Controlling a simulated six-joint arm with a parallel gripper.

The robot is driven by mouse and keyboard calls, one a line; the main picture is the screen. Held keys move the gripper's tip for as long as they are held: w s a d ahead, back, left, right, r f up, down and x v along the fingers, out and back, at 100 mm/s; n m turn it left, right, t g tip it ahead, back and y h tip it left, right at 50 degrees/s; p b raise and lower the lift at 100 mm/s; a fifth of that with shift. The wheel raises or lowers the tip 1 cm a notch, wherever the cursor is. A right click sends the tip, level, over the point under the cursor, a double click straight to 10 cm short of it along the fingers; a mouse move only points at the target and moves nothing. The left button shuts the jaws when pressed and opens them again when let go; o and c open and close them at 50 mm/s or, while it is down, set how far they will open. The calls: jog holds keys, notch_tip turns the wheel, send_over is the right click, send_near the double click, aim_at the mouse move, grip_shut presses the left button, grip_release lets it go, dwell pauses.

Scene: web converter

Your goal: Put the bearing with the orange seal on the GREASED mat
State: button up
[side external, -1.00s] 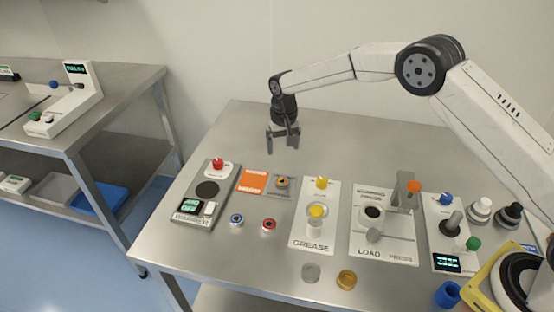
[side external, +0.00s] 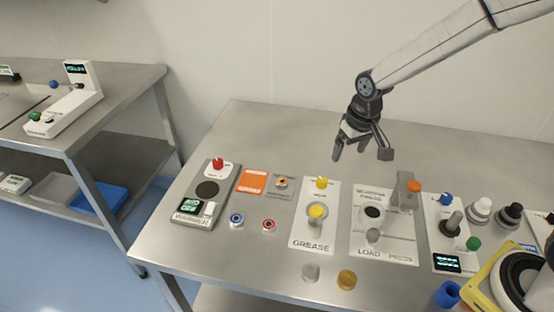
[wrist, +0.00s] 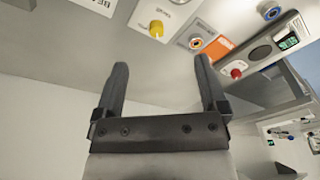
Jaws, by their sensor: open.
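The bearing with the orange seal (side external: 282,182) sits on a small grey mat (side external: 288,193), just right of an orange mat (side external: 252,182). In the wrist view the bearing (wrist: 196,42) is small, beside the orange mat (wrist: 217,48). The print on both mats is too small to read, so I cannot tell which is marked GREASED. My gripper (side external: 362,153) is open and empty, raised above the back of the bench, right of and well apart from the bearing. In the wrist view nothing lies between its fingers (wrist: 161,66).
A blue-ringed bearing (side external: 236,220) and a red-ringed bearing (side external: 269,226) lie in front. The warmer (side external: 205,190) stands left; the grease station (side external: 316,225) and load press (side external: 385,235) stand right. The bench's back left is clear.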

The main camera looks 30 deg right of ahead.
jog(key=s+d+n, duration=0.1)
jog(key=s+d, duration=0.1)
jog(key=s, duration=1.2)
jog(key=shift+d+f+t, duration=0.15)
jog(key=shift+t, duration=0.25)
